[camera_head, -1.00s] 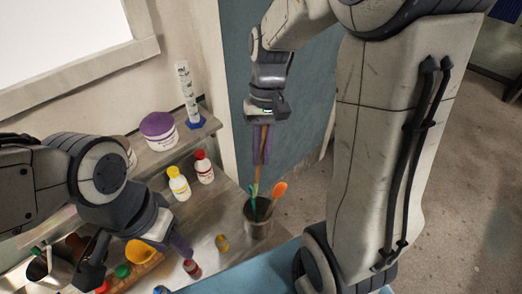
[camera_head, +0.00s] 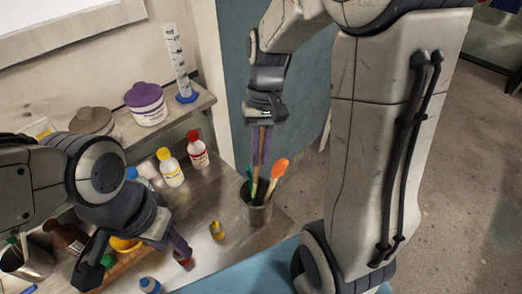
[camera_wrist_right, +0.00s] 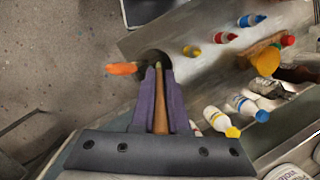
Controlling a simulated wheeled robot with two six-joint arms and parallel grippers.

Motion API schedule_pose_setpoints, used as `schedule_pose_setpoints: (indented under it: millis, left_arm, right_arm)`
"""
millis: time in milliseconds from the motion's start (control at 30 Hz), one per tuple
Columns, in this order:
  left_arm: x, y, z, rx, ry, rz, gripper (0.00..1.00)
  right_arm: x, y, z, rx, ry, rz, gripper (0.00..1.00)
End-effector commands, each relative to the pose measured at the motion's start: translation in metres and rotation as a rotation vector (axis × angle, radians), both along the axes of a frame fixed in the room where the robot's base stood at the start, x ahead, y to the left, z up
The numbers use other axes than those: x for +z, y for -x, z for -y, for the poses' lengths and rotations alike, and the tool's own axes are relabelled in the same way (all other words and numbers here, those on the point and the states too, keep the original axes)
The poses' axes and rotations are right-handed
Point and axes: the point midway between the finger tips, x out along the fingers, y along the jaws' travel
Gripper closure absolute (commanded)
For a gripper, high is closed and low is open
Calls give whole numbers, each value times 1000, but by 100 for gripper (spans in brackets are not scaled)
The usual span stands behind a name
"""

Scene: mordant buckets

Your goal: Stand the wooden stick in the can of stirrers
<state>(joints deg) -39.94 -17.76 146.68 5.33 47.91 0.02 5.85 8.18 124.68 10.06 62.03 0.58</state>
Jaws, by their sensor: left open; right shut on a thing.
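The wooden stick (camera_head: 262,138) is upright between the purple fingers of my right gripper (camera_head: 260,160), which is shut on it. The stick's lower end is hard to make out among the stirrers in the head view. In the right wrist view the stick (camera_wrist_right: 160,105) points at the can's dark opening (camera_wrist_right: 153,56); I cannot tell how deep its tip is. My left gripper (camera_head: 136,256) is open at the lower left.
A small yellow-brown jar (camera_head: 217,230) stands left of the can. White bottles with red (camera_head: 197,151) and yellow (camera_head: 170,168) caps stand behind. A shelf holds a purple-lidded tub (camera_head: 147,106) and a measuring cylinder (camera_head: 178,62). The bench edge is close right of the can.

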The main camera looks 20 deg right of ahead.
Motion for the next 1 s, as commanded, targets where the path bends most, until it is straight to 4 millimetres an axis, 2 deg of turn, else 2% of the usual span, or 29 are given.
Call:
schedule_pose_setpoints:
  millis: [100,600,1000]
  left_arm:
    - [-11,0,0,1,0,0,50]
    - [-41,0,0,2,0,0,50]
    - [-46,0,0,1,0,0,50]
  right_arm:
    - [-16,1,-2,0,0,-2,100]
    - [-62,3,-9,1,-1,-2,100]
    - [-71,4,-11,0,0,-1,100]
